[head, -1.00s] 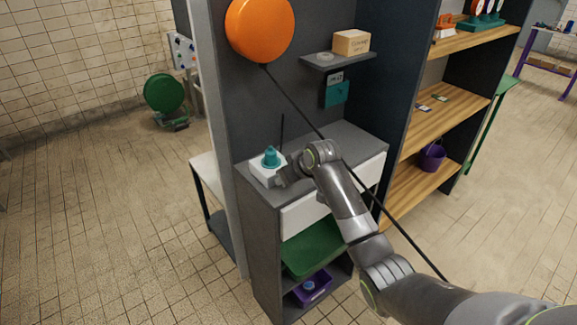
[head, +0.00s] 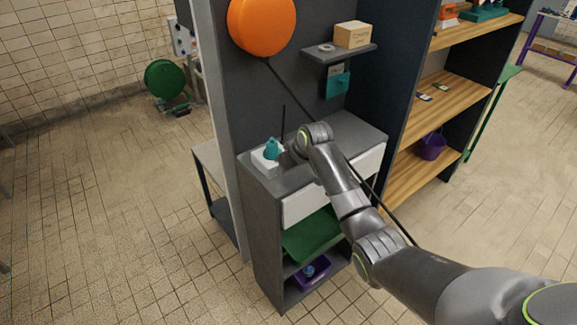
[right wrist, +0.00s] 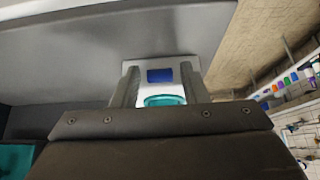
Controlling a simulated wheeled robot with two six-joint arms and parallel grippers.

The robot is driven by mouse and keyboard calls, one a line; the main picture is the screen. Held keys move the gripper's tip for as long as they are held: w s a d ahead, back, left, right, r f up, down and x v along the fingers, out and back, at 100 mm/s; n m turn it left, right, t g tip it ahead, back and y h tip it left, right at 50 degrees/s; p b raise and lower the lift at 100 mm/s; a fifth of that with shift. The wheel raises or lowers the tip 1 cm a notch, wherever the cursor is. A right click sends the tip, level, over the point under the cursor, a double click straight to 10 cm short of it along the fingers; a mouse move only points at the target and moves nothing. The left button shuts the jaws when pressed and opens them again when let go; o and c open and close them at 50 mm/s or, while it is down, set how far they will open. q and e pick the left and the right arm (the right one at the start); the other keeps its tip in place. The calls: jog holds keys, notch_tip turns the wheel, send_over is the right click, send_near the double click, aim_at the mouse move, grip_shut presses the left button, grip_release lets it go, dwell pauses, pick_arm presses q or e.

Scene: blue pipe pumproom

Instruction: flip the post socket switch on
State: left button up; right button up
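A small white box (head: 262,166) with a teal piece (head: 273,148) on top stands on the grey cabinet top. It looks like the socket. In the right wrist view, its white face (right wrist: 185,72) carries a dark blue rectangle (right wrist: 160,75) that may be the switch; its on or off position cannot be told. The teal piece (right wrist: 165,100) shows just below it. My right gripper (head: 288,157) is at the box's right side. In the right wrist view, its fingers (right wrist: 160,88) are apart, on either side of the blue rectangle; contact cannot be told. My left gripper is not in view.
An orange disc (head: 262,25) hangs on the grey panel, with a black cable running down behind my right arm. A small shelf (head: 338,54) holds a cardboard box (head: 352,35). The cabinet has a white drawer (head: 305,202). Wooden shelves stand at right; the left floor is open.

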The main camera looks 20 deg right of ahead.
jog(key=o, duration=0.3)
jog(key=shift+o, duration=0.2)
jog(key=b+v, duration=0.1)
jog(key=v, duration=1.6)
jog(key=shift+b, duration=0.35)
jog(key=shift+s+r, duration=0.1)
jog(key=shift+r, duration=0.05)
